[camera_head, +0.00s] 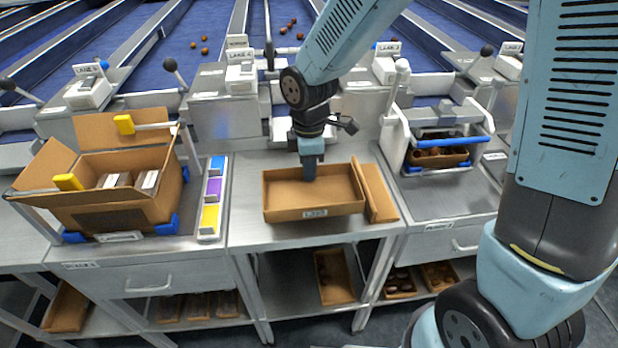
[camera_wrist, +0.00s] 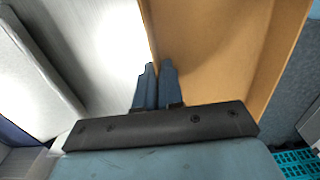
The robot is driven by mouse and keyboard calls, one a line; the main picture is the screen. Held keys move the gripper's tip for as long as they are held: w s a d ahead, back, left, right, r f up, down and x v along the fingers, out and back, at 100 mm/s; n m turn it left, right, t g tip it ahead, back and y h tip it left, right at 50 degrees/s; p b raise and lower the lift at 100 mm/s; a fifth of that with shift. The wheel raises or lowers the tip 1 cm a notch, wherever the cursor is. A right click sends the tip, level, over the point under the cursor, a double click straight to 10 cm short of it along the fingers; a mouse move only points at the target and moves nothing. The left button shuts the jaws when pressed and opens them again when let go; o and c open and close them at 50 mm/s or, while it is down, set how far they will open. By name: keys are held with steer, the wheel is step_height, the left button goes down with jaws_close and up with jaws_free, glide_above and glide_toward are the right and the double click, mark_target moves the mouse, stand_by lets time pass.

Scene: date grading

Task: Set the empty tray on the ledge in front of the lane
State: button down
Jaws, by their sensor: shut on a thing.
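The empty tray (camera_head: 335,211) is a shallow tan cardboard box with a white label on its front wall. It is over the middle steel bench, its floor bare. I cannot tell whether it touches the bench or hangs just above it. My gripper (camera_head: 310,175) points down at its far wall, and its fingers are shut on that wall. In the wrist view my gripper (camera_wrist: 158,72) pinches the wall's edge, with the tray floor (camera_wrist: 210,45) to the right. Behind the tray, the front of the lane with its ledge is partly hidden by my arm.
An open carton (camera_head: 110,213) with flaps up stands on the left. A blue, purple and yellow strip (camera_head: 212,195) lies beside it. A narrow cardboard piece (camera_head: 374,192) is close to the tray's right. A blue-barred rack (camera_head: 445,140) holds a filled tray further right. Steel housings (camera_head: 222,112) stand behind.

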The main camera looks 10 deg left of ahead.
steer(key=shift+w+d+f, duration=0.1)
steer(key=shift+w+f, duration=0.15)
steer(key=shift+f, duration=0.05)
steer(key=shift+w+d+f, duration=0.1)
steer(key=shift+w+f, duration=0.05)
steer(key=shift+f, duration=0.8)
steer(key=shift+w+f, duration=0.1)
steer(key=shift+f, duration=0.8)
steer(key=c, duration=1.3)
jaws_free()
step_height(320, 180, up, 12)
steer(key=shift+r, duration=0.1)
